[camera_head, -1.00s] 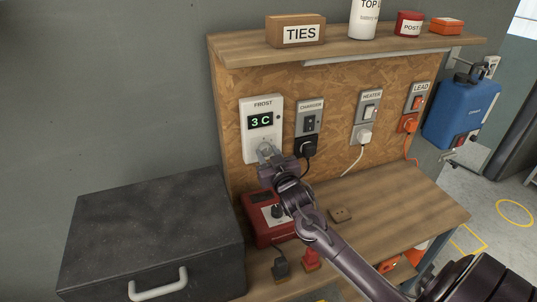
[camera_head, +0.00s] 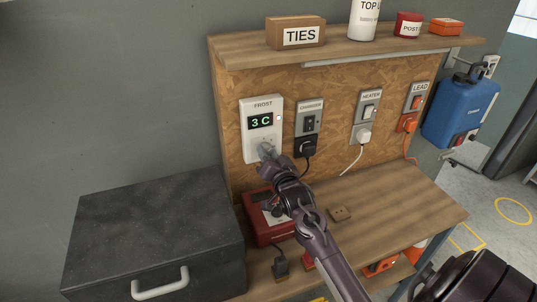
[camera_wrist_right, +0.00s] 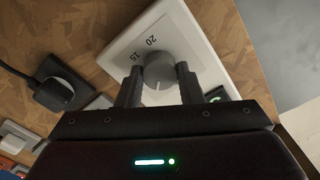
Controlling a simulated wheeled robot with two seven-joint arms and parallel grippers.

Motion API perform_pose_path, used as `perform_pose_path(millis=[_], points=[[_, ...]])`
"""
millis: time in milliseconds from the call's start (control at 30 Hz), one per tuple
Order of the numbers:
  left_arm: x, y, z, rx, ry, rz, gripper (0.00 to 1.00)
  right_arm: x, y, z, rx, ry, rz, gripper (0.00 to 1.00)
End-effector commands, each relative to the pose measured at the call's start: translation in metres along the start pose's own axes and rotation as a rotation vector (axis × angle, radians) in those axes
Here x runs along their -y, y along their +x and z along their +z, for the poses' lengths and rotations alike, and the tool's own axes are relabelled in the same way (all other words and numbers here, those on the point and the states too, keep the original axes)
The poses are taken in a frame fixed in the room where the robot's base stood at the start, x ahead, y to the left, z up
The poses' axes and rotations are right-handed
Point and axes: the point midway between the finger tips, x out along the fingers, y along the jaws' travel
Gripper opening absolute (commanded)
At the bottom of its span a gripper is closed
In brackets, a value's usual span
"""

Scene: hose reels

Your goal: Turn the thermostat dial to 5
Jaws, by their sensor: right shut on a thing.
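The white thermostat (camera_head: 262,107), labelled FROST, is mounted on the chipboard panel, and its green display reads 3 C. Its grey round dial (camera_wrist_right: 160,68) sits between the two fingers of my right gripper (camera_wrist_right: 158,86) in the right wrist view, with the marks 15 and 20 visible beside it. In the head view my right gripper (camera_head: 266,150) is at the lower part of the thermostat and covers most of the dial. The right gripper is shut on the dial. My left gripper is not in view.
Charger (camera_head: 308,121), heater (camera_head: 367,112) and lead (camera_head: 414,98) switches with plugged cables are right of the thermostat. A red box (camera_head: 260,220) stands on the bench below. A dark case (camera_head: 150,225) is at left, and a shelf (camera_head: 340,52) with containers is above.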

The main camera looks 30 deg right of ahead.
Motion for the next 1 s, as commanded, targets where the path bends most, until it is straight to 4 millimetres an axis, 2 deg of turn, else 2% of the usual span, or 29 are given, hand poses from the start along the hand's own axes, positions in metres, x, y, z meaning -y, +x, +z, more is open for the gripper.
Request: perform_pose_path(millis=[500,533,700,1000], points=[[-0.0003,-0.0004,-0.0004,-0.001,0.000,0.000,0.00,-0.0004,0.0001,-0.0007,-0.002,0.023,0.001,0.11],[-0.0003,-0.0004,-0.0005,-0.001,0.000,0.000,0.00,-0.0004,0.0001,-0.0007,-0.002,0.022,0.001,0.35],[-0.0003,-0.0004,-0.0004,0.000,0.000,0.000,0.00,-0.0003,0.0001,-0.0005,-0.001,0.022,0.000,0.55],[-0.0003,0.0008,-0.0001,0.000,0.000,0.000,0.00,-0.0006,-0.0019,0.0004,0.000,0.022,0.000,0.55]])
